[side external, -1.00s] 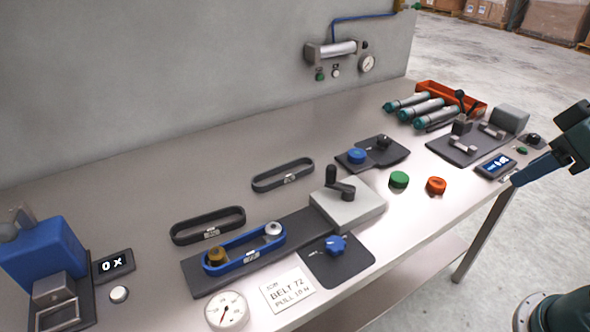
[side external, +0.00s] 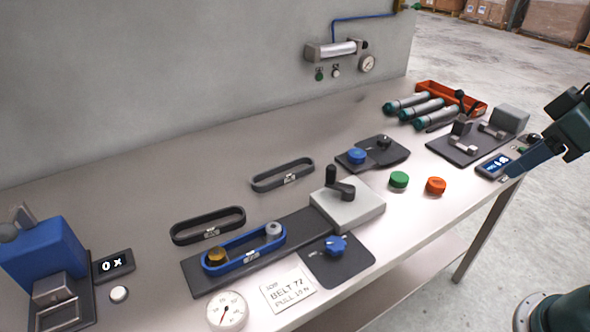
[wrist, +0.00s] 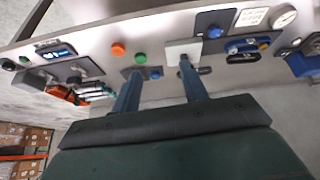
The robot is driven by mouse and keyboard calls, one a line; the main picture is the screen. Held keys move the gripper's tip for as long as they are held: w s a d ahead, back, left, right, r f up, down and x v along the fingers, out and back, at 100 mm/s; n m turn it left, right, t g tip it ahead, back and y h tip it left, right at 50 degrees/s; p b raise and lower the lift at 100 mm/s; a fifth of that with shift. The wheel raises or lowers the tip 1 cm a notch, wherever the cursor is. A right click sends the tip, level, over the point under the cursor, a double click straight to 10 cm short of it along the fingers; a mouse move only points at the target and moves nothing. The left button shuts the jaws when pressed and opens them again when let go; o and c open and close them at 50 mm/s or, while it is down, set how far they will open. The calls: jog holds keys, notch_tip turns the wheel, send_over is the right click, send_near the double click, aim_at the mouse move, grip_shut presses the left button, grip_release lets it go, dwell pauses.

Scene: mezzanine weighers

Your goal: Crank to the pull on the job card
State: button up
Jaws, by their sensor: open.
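A black crank (side external: 339,187) stands on a pale grey block (side external: 352,212) at the end of a dark rail. On the rail, a blue belt (side external: 244,261) loops around a brass pulley (side external: 216,256) and a grey pulley (side external: 273,230). The job card (side external: 289,291) reads belt 72 and a pull in N; the pull digits are hard to read.
A blue knob (side external: 336,245) sits on a dark plate near the crank. Two dark belts (side external: 208,226) lie behind the rail. Green (side external: 399,179) and orange (side external: 436,186) caps stand right of the crank block. A blue machine (side external: 47,258) stands at the left.

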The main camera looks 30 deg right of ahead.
jog(key=w+a+r+n+g, duration=0.1)
jog(key=w+r+n, duration=0.25)
jog(key=w, duration=0.45)
jog(key=n+g, duration=0.4)
jog(key=n, duration=0.8)
send_over(331, 166)
notch_tip(331, 166, down, 8)
jog(key=shift+s+f, duration=0.1)
jog(key=shift+f, duration=0.1)
jog(key=shift+f, duration=6.85)
jog(key=shift+c, duration=0.4)
grip_shut()
